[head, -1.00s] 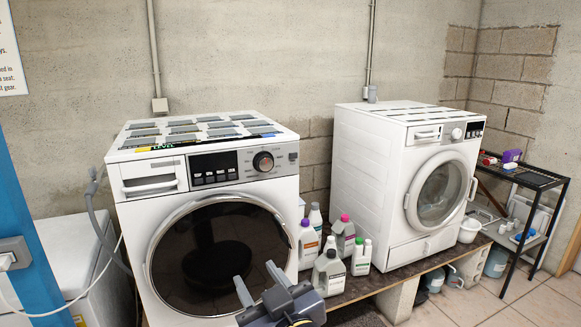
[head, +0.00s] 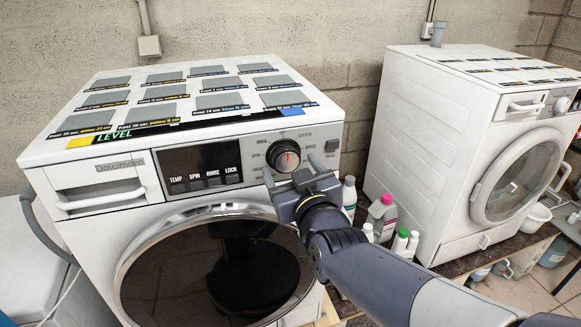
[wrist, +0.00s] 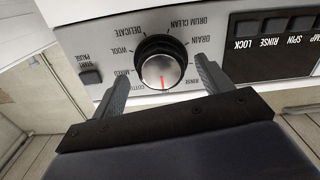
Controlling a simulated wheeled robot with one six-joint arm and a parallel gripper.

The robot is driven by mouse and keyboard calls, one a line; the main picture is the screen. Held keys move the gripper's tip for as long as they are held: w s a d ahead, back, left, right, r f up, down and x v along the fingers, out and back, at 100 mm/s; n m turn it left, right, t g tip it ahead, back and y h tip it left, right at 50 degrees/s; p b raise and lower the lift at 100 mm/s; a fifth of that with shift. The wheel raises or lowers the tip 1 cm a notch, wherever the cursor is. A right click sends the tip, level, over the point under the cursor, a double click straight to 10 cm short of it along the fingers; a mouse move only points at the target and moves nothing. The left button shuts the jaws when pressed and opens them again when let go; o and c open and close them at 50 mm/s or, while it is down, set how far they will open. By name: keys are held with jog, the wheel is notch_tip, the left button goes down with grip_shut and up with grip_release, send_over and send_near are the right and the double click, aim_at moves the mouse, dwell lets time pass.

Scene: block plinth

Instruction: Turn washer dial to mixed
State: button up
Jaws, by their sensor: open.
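The washer dial (head: 284,156) is a round black knob with a silver face and red mark on the left washer's panel (head: 225,170). In the wrist view the dial (wrist: 162,70) appears upside down, its mark pointing down between the "rinse" and partly hidden "cotton" labels. The "mixed" label (wrist: 122,77) is left of that, close by the left finger. My gripper (head: 297,172) is open in front of the dial, just below it in the head view. In the wrist view its fingers (wrist: 161,66) stand either side of the dial, with gaps; contact is not visible.
A start/pause button (wrist: 90,77) lies left of the dial in the wrist view. Display buttons (head: 205,177) sit left of it in the head view. Bottles (head: 381,213) stand between this washer and a second washer (head: 440,140).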

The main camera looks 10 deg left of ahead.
jog(key=shift+w+a, duration=0.3)
jog(key=shift+w, duration=0.1)
jog(key=shift+c, duration=0.3)
jog(key=c, duration=0.9)
